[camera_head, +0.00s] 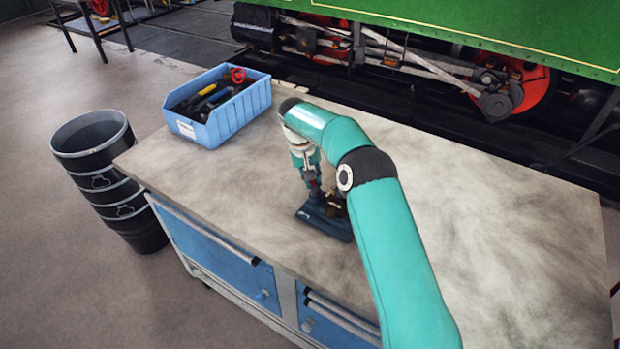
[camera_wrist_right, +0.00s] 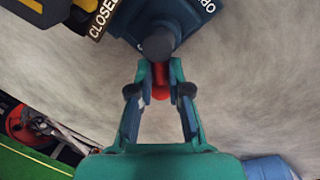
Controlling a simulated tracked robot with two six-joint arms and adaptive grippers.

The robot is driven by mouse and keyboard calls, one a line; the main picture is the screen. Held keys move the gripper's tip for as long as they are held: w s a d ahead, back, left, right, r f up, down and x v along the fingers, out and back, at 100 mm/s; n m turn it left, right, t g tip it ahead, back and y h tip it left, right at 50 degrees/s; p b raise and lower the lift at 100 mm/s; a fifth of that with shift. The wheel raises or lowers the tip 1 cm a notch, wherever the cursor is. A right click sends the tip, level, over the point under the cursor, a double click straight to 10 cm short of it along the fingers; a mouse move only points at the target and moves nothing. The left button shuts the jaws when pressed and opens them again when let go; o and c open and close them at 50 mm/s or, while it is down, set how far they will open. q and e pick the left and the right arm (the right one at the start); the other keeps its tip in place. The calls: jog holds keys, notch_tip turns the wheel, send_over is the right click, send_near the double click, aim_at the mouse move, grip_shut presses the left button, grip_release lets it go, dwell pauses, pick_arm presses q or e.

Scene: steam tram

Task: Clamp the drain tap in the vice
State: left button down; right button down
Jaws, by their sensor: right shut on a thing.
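The dark blue vice (camera_head: 338,230) stands on the bench, partly hidden by my right arm. My right gripper (camera_head: 313,188) points down at the vice. In the wrist view, its fingers (camera_wrist_right: 159,76) are shut on a red handle (camera_wrist_right: 160,82) just beside the knob. A small brownish piece (camera_head: 336,202) shows at the vice, perhaps the drain tap; whether it is clamped I cannot tell. My left gripper is not in view.
A blue bin (camera_head: 220,124) with tools and a red wheel-like part stands at the bench's far left corner. Stacked black buckets (camera_head: 100,170) stand on the floor at left. The bench's right side (camera_head: 500,220) is clear. The green tram (camera_head: 510,35) is behind.

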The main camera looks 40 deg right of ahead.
jog(key=shift+s+f+m, duration=0.2)
jog(key=shift+m, duration=0.1)
jog(key=c, duration=1.1)
grip_release()
jog(key=shift+r, duration=0.1)
jog(key=shift+w+r, duration=0.1)
jog(key=shift+r, duration=0.1)
jog(key=shift+r, duration=0.25)
jog(key=r, duration=0.2)
jog(key=a+r, duration=0.1)
jog(key=r, duration=0.3)
jog(key=shift+w+a+r, duration=0.15)
jog(key=shift+w+r, duration=0.05)
jog(key=shift+w, duration=0.15)
